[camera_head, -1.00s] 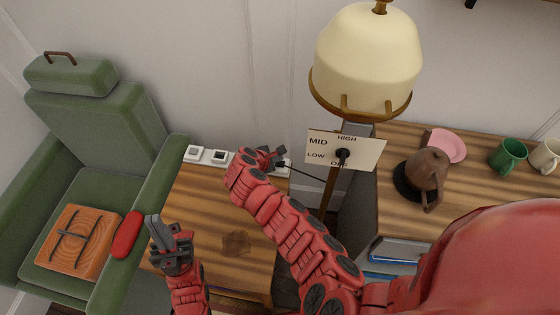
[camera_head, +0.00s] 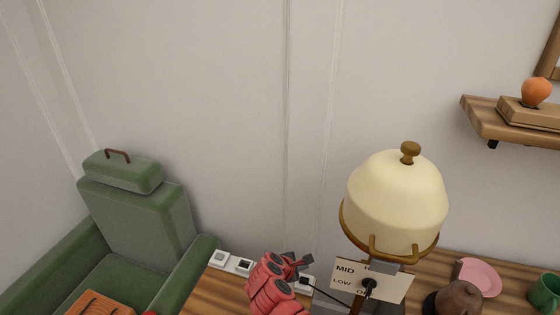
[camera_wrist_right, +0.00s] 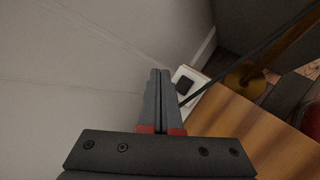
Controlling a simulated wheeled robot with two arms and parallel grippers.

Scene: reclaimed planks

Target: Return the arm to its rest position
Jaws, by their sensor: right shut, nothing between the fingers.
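My right gripper (camera_head: 304,259) is at the lower middle of the head view, beside the white socket strip at the wall. In the right wrist view its two grey fingers (camera_wrist_right: 160,75) are shut together with nothing between them. The socket strip (camera_head: 231,263) runs along the back of the wooden top, and a white socket (camera_wrist_right: 186,83) shows just right of the fingertips in the wrist view. A dark cord (camera_wrist_right: 240,60) runs from near the fingers to the upper right. My left gripper is not in view.
A cream dome lamp (camera_head: 397,202) with a MID/LOW dial plate (camera_head: 393,284) stands right of my arm. A green armchair (camera_head: 140,225) is at left. A pink dish (camera_head: 478,277), brown pot (camera_head: 458,298) and green mug (camera_head: 545,291) sit right. A wall shelf (camera_head: 500,120) is upper right.

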